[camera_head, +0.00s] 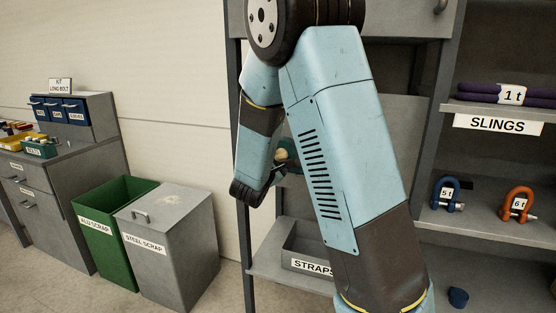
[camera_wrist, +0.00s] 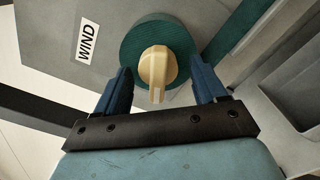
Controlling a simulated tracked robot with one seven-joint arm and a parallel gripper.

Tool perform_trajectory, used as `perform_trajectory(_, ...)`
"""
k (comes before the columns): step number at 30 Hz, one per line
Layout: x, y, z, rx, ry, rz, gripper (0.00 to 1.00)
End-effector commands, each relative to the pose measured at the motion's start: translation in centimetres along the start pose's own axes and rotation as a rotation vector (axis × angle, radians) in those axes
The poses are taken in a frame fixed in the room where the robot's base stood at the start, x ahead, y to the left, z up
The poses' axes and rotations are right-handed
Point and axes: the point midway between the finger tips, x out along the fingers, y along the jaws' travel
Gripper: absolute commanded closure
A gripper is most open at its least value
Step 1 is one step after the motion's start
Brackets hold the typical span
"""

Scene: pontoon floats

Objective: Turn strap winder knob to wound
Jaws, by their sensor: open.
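The strap winder knob (camera_wrist: 156,70) is a cream-yellow pointer knob on a dark green round disc (camera_wrist: 185,43), set on a grey panel. Its narrow end points toward my gripper in the wrist view. A "WIND" label (camera_wrist: 88,41) is on the panel to the left of the disc. My gripper (camera_wrist: 160,86) is open, with one blue finger on each side of the knob and a visible gap to it on both sides. In the head view the knob (camera_head: 281,155) is small and partly hidden by my arm, with my gripper (camera_head: 277,170) close by.
The shelf holds a "STRAPS" bin (camera_head: 300,262) below. Blue (camera_head: 446,192) and orange (camera_head: 518,203) shackles and purple slings (camera_head: 505,93) are at right. A green scrap bin (camera_head: 110,240) and grey steel-scrap bin (camera_head: 172,250) stand left, on the floor.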

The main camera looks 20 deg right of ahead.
Motion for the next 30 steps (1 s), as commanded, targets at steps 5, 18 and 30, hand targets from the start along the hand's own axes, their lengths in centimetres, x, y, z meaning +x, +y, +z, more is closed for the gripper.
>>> perform_trajectory(5, 0.39, 0.02, 0.02, 0.001, 0.0, 0.0, 0.29)
perform_trajectory(18, 0.35, 0.01, 0.02, 0.001, 0.0, 0.0, 0.54)
perform_trajectory(30, 0.33, -0.06, 0.0, 0.001, 0.0, -0.001, 0.85)
